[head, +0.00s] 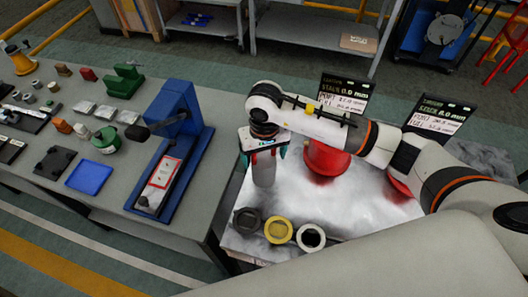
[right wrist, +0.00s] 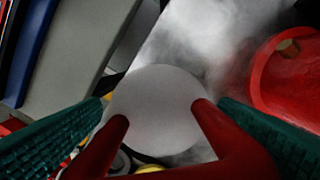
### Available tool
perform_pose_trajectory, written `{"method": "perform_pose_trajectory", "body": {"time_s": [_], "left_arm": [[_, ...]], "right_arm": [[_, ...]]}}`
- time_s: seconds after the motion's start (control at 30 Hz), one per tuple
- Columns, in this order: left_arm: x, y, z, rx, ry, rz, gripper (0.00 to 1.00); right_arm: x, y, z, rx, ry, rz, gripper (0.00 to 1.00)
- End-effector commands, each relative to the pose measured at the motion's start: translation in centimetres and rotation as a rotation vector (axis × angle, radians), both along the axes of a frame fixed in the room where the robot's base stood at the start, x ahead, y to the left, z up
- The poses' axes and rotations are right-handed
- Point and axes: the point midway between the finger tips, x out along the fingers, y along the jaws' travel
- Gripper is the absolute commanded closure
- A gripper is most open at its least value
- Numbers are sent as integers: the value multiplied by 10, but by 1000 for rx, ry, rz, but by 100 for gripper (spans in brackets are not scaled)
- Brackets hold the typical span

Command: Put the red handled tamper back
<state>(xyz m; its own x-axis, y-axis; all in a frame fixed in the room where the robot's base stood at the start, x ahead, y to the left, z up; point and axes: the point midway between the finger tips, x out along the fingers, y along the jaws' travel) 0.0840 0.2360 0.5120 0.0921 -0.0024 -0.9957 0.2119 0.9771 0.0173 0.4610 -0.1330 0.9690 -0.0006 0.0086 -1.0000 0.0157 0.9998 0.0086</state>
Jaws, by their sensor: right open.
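The tamper is a pale grey cylinder (head: 264,173) that appears to stand upright on the mottled white tabletop. In the right wrist view its round top (right wrist: 155,110) shows, with a red forked handle (right wrist: 230,145) rising from it towards the camera. My right gripper (head: 264,150) is open above the cylinder, its green ribbed fingers on either side of the red handle, with visible gaps between them. In the head view the handle is hidden behind the gripper. My left gripper is not in view.
A dark ring (head: 247,220), a yellow ring (head: 278,231) and a black-and-white ring (head: 311,238) sit at the front edge. A red round vessel (head: 325,160) stands right of the gripper, with a black sign (head: 343,96) behind. A blue press (head: 180,140) stands on the left bench.

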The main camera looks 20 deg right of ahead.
Motion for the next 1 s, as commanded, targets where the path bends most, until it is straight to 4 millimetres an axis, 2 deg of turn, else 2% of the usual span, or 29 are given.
{"method": "perform_pose_trajectory", "body": {"time_s": [0.1, 0.17, 0.27, 0.5, 0.7, 0.83, 1.0], "left_arm": [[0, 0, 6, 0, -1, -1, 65], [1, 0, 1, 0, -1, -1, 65], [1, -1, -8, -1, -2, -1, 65], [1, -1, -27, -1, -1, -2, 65], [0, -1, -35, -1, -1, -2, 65], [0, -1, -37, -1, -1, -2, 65], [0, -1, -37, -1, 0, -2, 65]], "right_arm": [[0, 0, 5, 1, 1, 0, 16], [1, 0, 8, 1, -4, 1, 16], [2, 0, 24, 0, -7, 2, 16], [1, -1, 78, 0, -7, 1, 16], [1, -1, 110, 1, -3, 0, 16], [0, -1, 120, 0, -1, 0, 16], [0, -1, 123, 0, 0, -1, 16]]}}
